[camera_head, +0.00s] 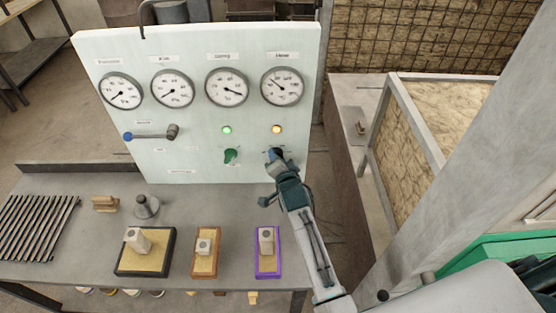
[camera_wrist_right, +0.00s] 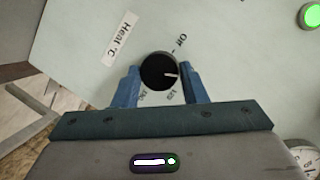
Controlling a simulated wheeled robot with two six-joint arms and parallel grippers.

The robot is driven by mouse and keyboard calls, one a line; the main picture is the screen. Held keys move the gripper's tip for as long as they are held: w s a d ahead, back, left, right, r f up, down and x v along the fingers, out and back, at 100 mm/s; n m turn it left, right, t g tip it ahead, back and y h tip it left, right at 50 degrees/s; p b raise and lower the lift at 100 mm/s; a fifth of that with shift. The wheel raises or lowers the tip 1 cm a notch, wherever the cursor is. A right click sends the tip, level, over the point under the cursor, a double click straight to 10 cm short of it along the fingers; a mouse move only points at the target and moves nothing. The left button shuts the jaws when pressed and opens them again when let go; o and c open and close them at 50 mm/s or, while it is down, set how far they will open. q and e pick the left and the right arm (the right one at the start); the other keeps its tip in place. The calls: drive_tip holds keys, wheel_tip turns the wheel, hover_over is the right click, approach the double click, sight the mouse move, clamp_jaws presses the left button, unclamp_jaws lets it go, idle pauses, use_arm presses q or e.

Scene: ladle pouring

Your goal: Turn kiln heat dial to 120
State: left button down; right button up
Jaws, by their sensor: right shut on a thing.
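The black heat dial (camera_wrist_right: 159,71) shows in the right wrist view, on the pale panel (camera_wrist_right: 80,40), beside a "Heat °C" label (camera_wrist_right: 120,38). My right gripper (camera_wrist_right: 158,82) has its blue fingers on either side of the dial and is shut on it. The dial's white pointer points right in this view, between the "Off" mark and a small mark at its lower right. The lower marks are too small to read surely. In the head view, my right gripper (camera_head: 275,155) covers the dial below the yellow light (camera_head: 277,129). My left gripper is not in view.
A green knob (camera_head: 231,156) is left of my right gripper, below a green light (camera_head: 227,129). A lever (camera_head: 150,134) and several gauges are on the panel. Moulds, including a purple one (camera_head: 276,272), stand on the grey table (camera_head: 100,210).

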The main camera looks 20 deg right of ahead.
drive_tip(key=shift+s+d+f+m+t+y+b, duration=0.2)
drive_tip(key=shift+m+t+b, duration=0.55)
drive_tip(key=shift+m, duration=0.9)
drive_tip(key=shift+w+a+f+m+t+y+b, duration=0.15)
drive_tip(key=shift+m+t+y+b, duration=0.2)
drive_tip(key=shift+m+b, duration=1)
drive_tip(key=shift+s+d+f+m+t+y+b, duration=0.2)
drive_tip(key=shift+m+t+b, duration=0.4)
drive_tip(key=shift+m, duration=1.3)
drive_tip(key=shift+w+a, duration=0.1)
drive_tip(key=shift+w, duration=0.05)
drive_tip(key=o, duration=1)
drive_tip(key=shift+r, duration=0.1)
drive_tip(key=shift+c, duration=0.2)
